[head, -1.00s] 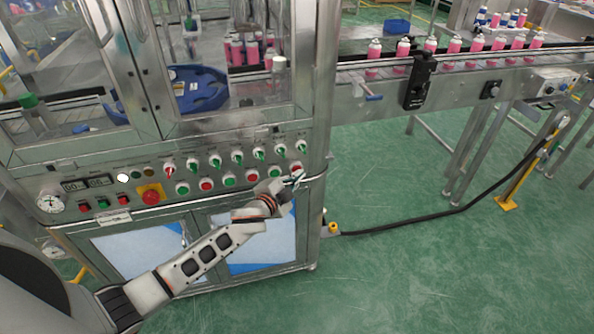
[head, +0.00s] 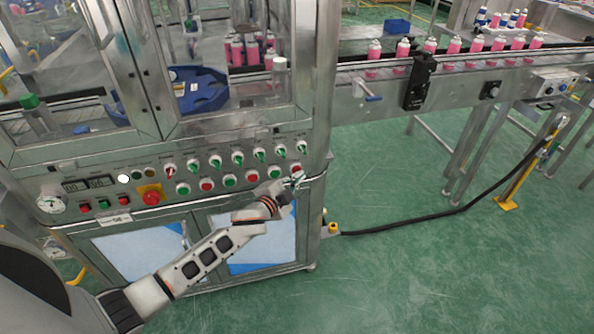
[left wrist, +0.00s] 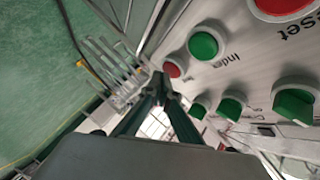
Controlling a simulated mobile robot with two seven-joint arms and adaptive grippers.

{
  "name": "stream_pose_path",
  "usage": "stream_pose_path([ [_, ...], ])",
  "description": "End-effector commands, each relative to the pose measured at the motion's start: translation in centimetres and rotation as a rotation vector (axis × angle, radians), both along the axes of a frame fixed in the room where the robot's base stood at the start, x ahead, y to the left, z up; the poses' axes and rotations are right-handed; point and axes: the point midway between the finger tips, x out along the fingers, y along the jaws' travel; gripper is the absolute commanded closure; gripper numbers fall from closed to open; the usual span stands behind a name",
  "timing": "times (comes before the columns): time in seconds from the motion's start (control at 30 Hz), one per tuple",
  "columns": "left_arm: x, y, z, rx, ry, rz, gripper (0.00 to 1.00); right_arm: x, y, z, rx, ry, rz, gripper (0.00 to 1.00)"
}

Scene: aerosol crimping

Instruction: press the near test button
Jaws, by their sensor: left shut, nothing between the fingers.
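The control panel has a lower row of red and green push buttons. A red button (head: 295,168) ends that row at the right; it also shows in the left wrist view (left wrist: 172,69), just past my fingertips. I cannot read a test label on it. My left gripper (head: 299,179) is shut and empty, just below this red button in the head view. In the left wrist view the closed fingertips (left wrist: 161,86) appear close to the button; I cannot tell whether they touch it. A green button (left wrist: 203,46) marked "Index" sits beside it. My right gripper is not in view.
Green selector switches (head: 281,152) stand above the button row. A large red emergency button (head: 151,197) is at the left of the panel. A conveyor (head: 455,75) with pink cans runs to the right. Green floor is clear at lower right.

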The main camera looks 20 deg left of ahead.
Motion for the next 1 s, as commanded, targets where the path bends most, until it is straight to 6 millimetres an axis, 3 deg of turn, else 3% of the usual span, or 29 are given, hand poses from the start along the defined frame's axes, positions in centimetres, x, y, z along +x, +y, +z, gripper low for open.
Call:
stream_pose_path([
  [0.47, -0.7, -0.5, 0.0, -0.001, 0.000, -0.001, 1.00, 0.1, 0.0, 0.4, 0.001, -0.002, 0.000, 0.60],
  [1.0, -4.4, -3.1, 0.1, -0.001, 0.000, -0.002, 1.00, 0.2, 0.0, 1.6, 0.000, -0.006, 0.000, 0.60],
])
